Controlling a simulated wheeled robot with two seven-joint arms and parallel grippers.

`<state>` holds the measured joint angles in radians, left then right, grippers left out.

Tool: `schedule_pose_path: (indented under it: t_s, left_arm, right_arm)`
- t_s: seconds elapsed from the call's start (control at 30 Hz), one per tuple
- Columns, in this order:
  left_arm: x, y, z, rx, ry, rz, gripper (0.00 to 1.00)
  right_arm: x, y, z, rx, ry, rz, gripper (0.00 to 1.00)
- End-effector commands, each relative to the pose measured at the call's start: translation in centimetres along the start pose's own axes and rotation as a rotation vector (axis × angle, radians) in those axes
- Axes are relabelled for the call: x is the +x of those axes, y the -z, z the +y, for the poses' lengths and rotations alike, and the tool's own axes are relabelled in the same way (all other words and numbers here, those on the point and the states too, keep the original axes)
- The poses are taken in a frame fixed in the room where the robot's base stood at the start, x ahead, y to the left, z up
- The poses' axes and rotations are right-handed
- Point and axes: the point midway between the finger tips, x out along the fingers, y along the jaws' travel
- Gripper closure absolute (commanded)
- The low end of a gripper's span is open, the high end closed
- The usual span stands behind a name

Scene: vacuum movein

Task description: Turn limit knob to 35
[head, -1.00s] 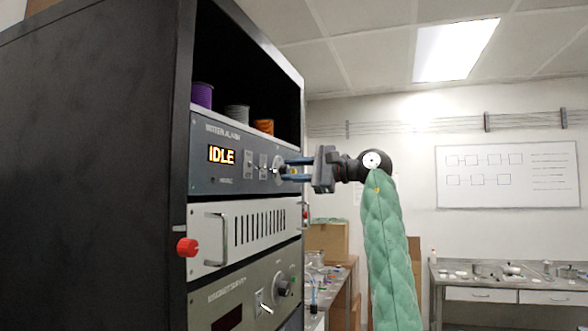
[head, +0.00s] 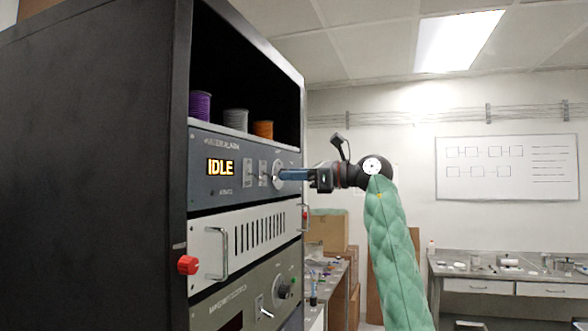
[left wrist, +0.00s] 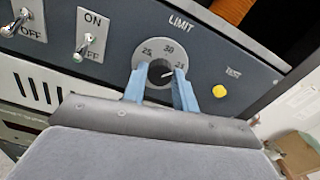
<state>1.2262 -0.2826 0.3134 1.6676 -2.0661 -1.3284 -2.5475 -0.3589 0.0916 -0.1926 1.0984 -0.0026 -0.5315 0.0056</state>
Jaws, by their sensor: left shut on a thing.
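The limit knob (left wrist: 158,72) is a dark round knob on a pale grey dial marked 25, 30 and a third number partly hidden by a finger. Its white pointer line points right, toward that third number. In the head view, the knob's dial (head: 278,172) is at the right of the upper panel, partly hidden. My left gripper (head: 283,175) reaches it from the right, its blue fingers level. In the left wrist view, the left gripper (left wrist: 160,88) has one finger on each side of the knob and is shut on it. My right gripper is out of view.
The upper panel has an orange IDLE display (head: 221,167) and two toggle switches left of the knob. A yellow button (left wrist: 220,91) sits right of the dial. Below are a white panel handle (head: 218,250) and a red knob (head: 188,265). Spools stand on the shelf above.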

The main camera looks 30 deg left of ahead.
Motion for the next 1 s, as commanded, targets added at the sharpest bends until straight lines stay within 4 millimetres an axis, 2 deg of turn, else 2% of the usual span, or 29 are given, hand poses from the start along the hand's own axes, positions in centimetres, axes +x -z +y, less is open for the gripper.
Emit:
schedule_pose_path:
  t_s: [0.43, 1.0]
  left_arm:
    - [0.0, 0.0, 0.0, 0.226, 0.000, 0.001, 0.94]
    - [0.0, 0.2, 0.0, 0.260, -0.001, 0.002, 0.94]
  right_arm:
    - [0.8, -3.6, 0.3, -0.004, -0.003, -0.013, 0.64]
    - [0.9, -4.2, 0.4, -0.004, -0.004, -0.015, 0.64]
